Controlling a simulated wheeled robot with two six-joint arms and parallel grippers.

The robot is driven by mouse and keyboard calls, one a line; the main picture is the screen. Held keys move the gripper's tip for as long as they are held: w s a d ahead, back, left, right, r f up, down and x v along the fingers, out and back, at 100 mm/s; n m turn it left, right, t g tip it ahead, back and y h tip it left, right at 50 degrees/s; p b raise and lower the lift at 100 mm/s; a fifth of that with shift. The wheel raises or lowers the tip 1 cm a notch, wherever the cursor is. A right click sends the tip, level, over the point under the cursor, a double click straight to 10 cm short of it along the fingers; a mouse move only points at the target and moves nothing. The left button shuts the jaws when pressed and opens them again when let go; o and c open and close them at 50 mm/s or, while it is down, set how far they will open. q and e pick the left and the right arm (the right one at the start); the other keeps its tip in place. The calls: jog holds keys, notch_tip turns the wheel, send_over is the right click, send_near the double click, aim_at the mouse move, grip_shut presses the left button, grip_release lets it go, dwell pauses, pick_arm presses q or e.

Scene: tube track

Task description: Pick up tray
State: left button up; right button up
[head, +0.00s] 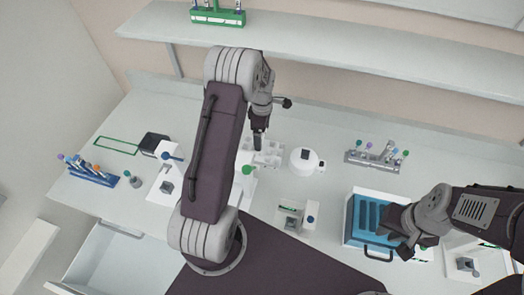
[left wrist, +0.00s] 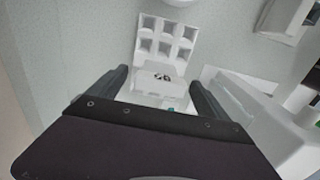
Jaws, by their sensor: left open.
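A white tray with several square compartments (head: 268,158) lies on the bench, partly hidden by my left arm. It also shows in the left wrist view (left wrist: 168,38), with its compartments at the top and a white raised block with dark marks nearer to me. My left gripper (head: 259,146) points down over the tray. In the left wrist view its two fingers (left wrist: 160,80) are apart, one on each side of the white block, and do not seem to touch it. My right gripper (head: 410,246) is at the right by a blue-lined case; its jaws are not clear.
The blue-lined case (head: 358,217) has a dark handle at its front. A round white device (head: 304,161) stands right of the tray. A tube rack (head: 372,160) is further right, and a blue rack (head: 92,174) is at the far left. A shelf (head: 330,42) runs above the bench.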

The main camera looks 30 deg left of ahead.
pick_arm(q)
jog(key=c, duration=1.6)
